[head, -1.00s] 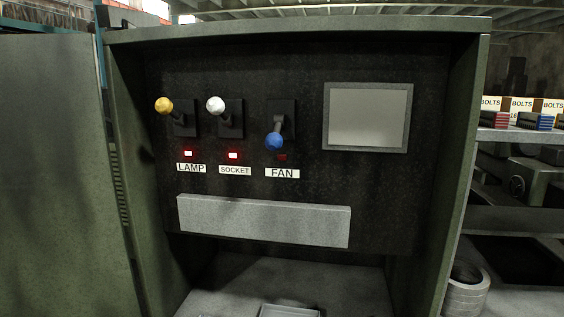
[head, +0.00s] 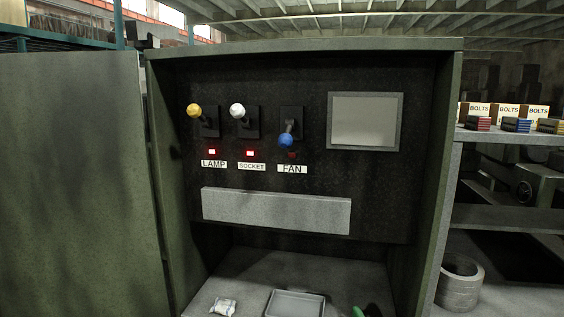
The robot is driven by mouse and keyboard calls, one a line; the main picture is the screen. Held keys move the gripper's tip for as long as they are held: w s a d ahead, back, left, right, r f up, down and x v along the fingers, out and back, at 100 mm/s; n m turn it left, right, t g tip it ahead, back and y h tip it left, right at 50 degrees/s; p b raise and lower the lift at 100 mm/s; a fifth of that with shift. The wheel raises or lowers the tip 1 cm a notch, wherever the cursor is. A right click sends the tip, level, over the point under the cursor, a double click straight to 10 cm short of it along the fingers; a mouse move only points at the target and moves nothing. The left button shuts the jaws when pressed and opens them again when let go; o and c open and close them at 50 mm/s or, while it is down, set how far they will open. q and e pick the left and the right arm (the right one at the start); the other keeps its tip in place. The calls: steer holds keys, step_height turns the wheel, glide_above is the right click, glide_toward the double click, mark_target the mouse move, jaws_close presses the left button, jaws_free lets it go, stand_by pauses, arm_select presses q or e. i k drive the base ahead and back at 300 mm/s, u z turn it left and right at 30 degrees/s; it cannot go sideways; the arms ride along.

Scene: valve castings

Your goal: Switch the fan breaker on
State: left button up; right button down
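The fan breaker (head: 287,138) is a lever with a blue knob on a dark plate, above the FAN label (head: 292,169). Its knob points down and the small indicator (head: 292,155) beneath it is dark red, unlit. The lamp breaker (head: 196,112) has a yellow knob and the socket breaker (head: 239,112) a white knob. Both of these levers are up, and their indicators below glow red. All three sit on the dark back panel (head: 300,85) inside a green cabinet. Neither of my grippers is in view.
The cabinet door (head: 80,170) stands open at the left. A grey screen (head: 364,121) and a grey ledge (head: 275,211) are on the panel. A small tray (head: 295,304), a white packet (head: 223,306) and a green item (head: 366,311) lie on the cabinet floor. Shelves with bolt boxes (head: 508,112) stand right.

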mark_target(284, 140)
steer(key=u, duration=1)
steer(key=i, duration=0.7)
steer(key=z, duration=0.9)
